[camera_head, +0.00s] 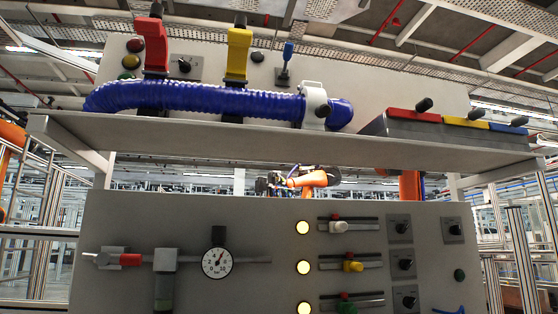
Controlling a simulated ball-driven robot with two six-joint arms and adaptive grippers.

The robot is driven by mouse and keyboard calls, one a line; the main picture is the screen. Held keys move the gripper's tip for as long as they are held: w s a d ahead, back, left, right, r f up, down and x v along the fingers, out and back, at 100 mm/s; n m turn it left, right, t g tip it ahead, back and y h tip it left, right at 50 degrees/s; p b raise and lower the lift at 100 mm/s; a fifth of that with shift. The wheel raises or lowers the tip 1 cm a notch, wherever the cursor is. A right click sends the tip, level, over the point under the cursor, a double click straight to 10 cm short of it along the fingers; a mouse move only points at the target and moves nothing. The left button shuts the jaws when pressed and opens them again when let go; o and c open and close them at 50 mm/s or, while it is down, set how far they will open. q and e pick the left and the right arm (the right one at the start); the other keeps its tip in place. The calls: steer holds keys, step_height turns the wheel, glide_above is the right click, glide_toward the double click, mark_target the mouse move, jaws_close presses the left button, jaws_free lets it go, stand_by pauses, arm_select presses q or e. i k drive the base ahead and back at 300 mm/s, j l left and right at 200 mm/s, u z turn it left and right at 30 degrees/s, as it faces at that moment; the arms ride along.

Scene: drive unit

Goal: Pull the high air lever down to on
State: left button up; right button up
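The upper panel carries a red lever (152,47), a yellow lever (238,52) and a small blue-tipped lever (287,52). All three point upward. On the lower panel, a pipe with a round pressure gauge (217,262) has a small valve with a red part (130,259) at its left end. No label is readable, so I cannot tell which of these is the high air lever. Neither of my grippers is in view.
A shelf (300,147) juts out between the panels. A box with red, yellow and blue tops (450,130) sits at right. Slide switches and knobs fill the lower right.

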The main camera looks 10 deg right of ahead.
mark_target(288, 47)
steer(key=i+l, duration=0.1)
steer(key=l, duration=0.35)
steer(key=i+l, duration=0.1)
steer(key=l, duration=0.4)
steer(key=i+l, duration=0.1)
steer(key=l, duration=0.35)
steer(key=i+l+u, duration=0.1)
steer(key=l, duration=0.4)
